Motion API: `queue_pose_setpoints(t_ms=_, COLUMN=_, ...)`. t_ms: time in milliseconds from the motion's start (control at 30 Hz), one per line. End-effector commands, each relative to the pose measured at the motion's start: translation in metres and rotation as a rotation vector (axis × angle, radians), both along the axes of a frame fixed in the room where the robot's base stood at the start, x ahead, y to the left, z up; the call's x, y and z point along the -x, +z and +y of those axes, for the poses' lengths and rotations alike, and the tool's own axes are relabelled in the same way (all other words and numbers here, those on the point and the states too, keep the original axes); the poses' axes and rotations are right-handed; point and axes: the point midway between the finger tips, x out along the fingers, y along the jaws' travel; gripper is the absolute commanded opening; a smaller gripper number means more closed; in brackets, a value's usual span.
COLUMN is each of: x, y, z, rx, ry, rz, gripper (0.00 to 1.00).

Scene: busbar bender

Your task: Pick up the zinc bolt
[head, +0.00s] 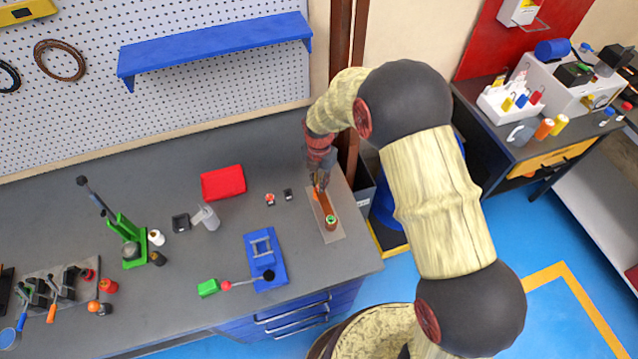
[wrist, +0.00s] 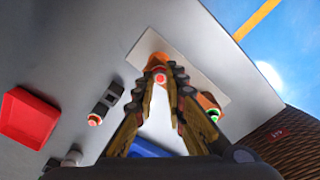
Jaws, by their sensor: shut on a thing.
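My gripper (wrist: 160,72) has its fingers closed at the tips over the grey plate at the right end of the bench. In the head view my gripper (head: 319,182) points down at the far end of the copper-coloured bar. A small piece with a red round end, apparently the zinc bolt (wrist: 160,78), shows between the fingertips. Its metal body is mostly hidden by the fingers. An orange part (wrist: 157,60) lies just beyond the tips. I cannot tell whether the bolt is clear of the plate.
The grey plate (head: 338,237) carries a copper-coloured bar (head: 324,207) and a green-ringed part (head: 331,220). Left of it are small dark holders (head: 288,194), a red tray (head: 223,183) and a blue fixture (head: 264,258). The bench (head: 310,275) is bare near its front right corner.

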Motion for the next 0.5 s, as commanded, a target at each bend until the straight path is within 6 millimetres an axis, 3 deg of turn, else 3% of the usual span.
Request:
queue_pose_setpoints(t_ms=133, x=-0.003, y=0.026, z=0.001, rx=-0.002, ry=0.0, rz=-0.01, gripper=0.0)
queue_pose_setpoints(t_ms=367, x=0.031, y=0.065, z=0.0, rx=-0.003, ry=0.0, rz=-0.01, gripper=0.0)
queue_pose_setpoints(t_ms=500, x=0.061, y=0.089, z=0.0, rx=-0.002, ry=0.002, rz=-0.006, gripper=0.0)
